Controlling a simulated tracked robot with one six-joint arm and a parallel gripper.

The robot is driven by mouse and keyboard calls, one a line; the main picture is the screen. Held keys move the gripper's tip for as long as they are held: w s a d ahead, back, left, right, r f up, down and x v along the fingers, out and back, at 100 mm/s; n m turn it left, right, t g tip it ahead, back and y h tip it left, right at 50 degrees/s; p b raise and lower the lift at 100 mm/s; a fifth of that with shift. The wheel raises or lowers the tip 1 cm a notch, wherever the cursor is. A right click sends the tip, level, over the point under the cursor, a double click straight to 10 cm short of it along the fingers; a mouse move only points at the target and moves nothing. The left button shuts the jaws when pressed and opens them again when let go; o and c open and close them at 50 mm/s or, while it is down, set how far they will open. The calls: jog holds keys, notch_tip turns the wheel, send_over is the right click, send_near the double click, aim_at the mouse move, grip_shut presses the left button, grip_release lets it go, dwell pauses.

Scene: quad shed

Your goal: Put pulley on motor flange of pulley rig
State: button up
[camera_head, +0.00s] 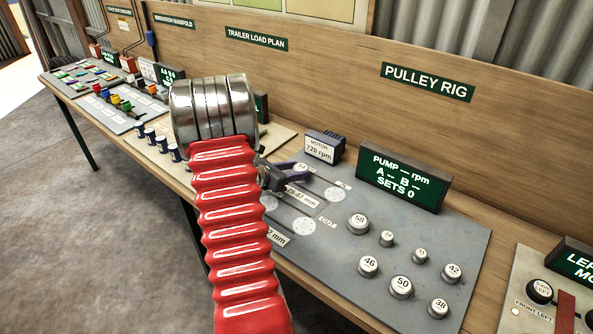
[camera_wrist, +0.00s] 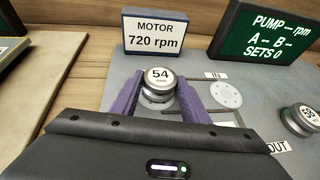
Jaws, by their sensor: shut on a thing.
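My gripper (camera_wrist: 161,88) has its two purple fingers shut on a silver pulley marked 54 (camera_wrist: 160,75). The pulley is upright, its label facing up, in front of the motor block (camera_wrist: 161,36), which reads 720 rpm. In the head view my gripper (camera_head: 296,168) is partly hidden behind my arm, and only a little of the pulley shows by the motor block (camera_head: 322,146). A pale surface shows just under the pulley. The motor flange is not clearly visible, and I cannot tell whether the pulley touches it.
Several loose pulleys, including 58 (camera_head: 358,223) and 50 (camera_head: 401,287), stand on the grey rig board (camera_head: 345,268). A pale round flange (camera_wrist: 226,94) lies right of my gripper. The pump display (camera_head: 403,178) stands behind, reading SETS 0.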

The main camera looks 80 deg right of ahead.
jog(key=shift+f, duration=0.25)
jog(key=shift+f, duration=0.1)
jog(key=o, duration=1.1)
jog(key=shift+o, duration=0.2)
jog(key=v, duration=1.2)
jog(key=shift+w, duration=0.1)
